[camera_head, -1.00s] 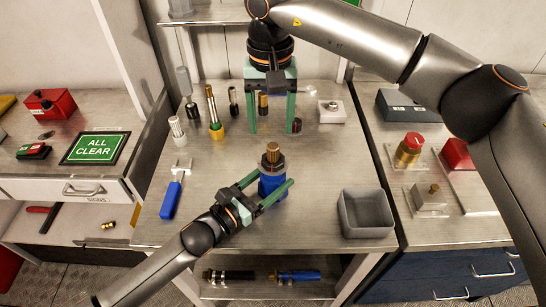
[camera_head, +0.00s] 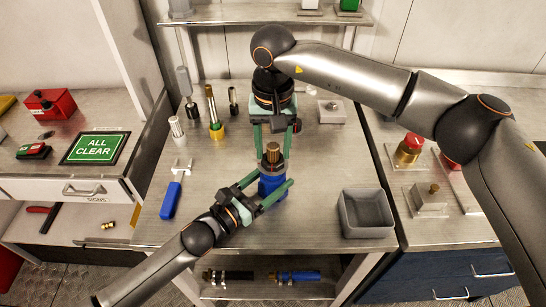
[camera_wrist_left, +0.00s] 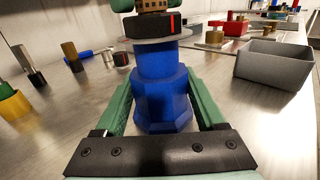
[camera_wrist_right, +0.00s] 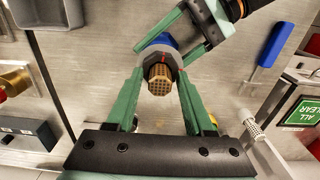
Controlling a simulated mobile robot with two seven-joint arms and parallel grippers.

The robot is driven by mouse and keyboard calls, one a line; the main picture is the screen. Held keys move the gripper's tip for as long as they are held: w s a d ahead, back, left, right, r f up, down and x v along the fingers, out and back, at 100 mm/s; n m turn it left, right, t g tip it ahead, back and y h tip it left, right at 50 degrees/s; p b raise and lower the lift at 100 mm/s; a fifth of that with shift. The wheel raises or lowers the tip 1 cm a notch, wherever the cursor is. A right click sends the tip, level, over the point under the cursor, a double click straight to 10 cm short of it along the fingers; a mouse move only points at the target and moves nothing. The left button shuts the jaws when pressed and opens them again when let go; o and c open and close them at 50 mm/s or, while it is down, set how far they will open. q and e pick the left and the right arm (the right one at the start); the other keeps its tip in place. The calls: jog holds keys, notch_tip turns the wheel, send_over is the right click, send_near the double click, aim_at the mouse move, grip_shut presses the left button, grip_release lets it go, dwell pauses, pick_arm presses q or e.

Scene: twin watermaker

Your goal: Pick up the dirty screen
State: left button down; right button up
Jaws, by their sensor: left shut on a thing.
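The brass-coloured perforated screen (camera_head: 273,149) stands upright in the top of a blue housing (camera_head: 271,185) on the steel bench. The right wrist view shows the screen end-on (camera_wrist_right: 159,83); in the left wrist view only its lower part (camera_wrist_left: 155,5) shows above a dark collar with a red mark. My left gripper (camera_head: 272,192) is shut on the blue housing, a finger on each side. My right gripper (camera_head: 273,150) points down from above, open, with its fingers apart on either side of the screen. In the right wrist view a gap shows around the screen.
A grey open bin (camera_head: 366,212) stands right of the housing. A blue-handled tool (camera_head: 174,192) lies left. A white mesh cylinder (camera_head: 176,128) and a brass rod on a yellow base (camera_head: 214,118) stand at the back left. A small block (camera_head: 332,111) sits behind right.

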grip_shut()
jog(key=shift+r, duration=0.1)
dwell(0.3)
notch_tip(320, 180, up, 10)
jog(key=shift+f, duration=0.1)
dwell(0.3)
jog(key=shift+c, duration=2.1)
grip_release()
grip_shut()
pick_arm(q)
grip_release()
